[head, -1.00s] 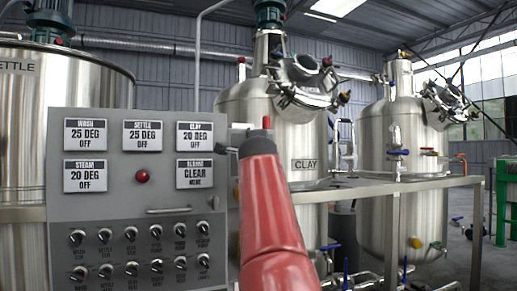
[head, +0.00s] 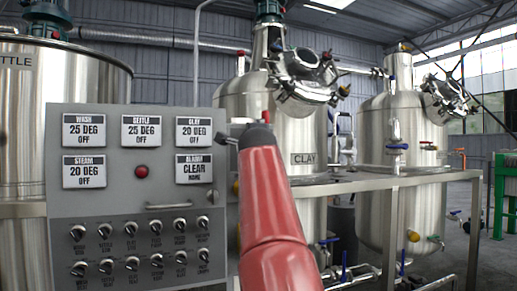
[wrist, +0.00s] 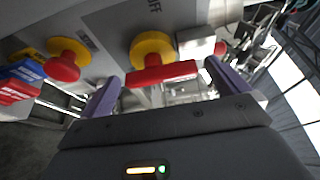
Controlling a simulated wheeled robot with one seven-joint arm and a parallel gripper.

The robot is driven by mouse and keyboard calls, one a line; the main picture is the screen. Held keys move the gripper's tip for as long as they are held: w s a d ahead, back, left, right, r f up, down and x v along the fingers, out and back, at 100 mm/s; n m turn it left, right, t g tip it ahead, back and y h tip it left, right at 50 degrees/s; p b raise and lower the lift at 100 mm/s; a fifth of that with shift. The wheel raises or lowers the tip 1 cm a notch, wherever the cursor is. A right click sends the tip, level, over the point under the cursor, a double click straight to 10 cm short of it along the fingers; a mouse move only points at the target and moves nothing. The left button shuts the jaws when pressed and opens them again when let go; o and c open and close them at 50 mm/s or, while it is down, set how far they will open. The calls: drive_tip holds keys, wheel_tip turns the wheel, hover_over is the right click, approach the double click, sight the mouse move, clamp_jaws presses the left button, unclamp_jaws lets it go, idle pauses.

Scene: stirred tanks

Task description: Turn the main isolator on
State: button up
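The main isolator (wrist: 160,62) shows in the wrist view as a red bar handle on a yellow round plate on a grey panel face. The word OFF is readable above it. My gripper (wrist: 163,74) has its two purple fingers spread, one on each side of the red handle. The fingers look apart from the handle; I cannot tell whether either touches it. In the head view my red arm (head: 270,220) reaches up beside the right edge of the grey control panel (head: 100,205). My gripper and the isolator are hidden there.
A red mushroom button on a yellow base (wrist: 65,62) sits left of the isolator, with blue and red parts (wrist: 18,82) farther left. A metal frame rail (head: 400,182) runs to the right.

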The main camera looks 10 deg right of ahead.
drive_tip(key=s+b, duration=0.5)
drive_tip(key=s, duration=0.2)
drive_tip(key=shift+s+a, duration=0.4)
drive_tip(key=shift+a, duration=0.05)
drive_tip(key=d+f+n+g, duration=0.1)
drive_tip(key=d+f+g, duration=0.2)
drive_tip(key=d+f, duration=0.75)
drive_tip(key=s+d+f+n+g+y, duration=0.1)
drive_tip(key=s+d+f+n+g, duration=0.25)
drive_tip(key=s+d+f, duration=0.35)
drive_tip(key=s+a+f+n+g+p, duration=0.1)
drive_tip(key=s+a+f+n+g, duration=0.2)
drive_tip(key=s+f+n, duration=0.4)
drive_tip(key=s+a+f+n+g, duration=0.3)
drive_tip(key=s+a+f+n, duration=0.3)
drive_tip(key=s+f, duration=1.4)
wheel_tip(320, 180, down, 3)
drive_tip(key=shift+s+a+f+n+y+p, duration=0.15)
drive_tip(key=shift+s+n+y+p, duration=0.2)
drive_tip(key=shift+n, duration=0.6)
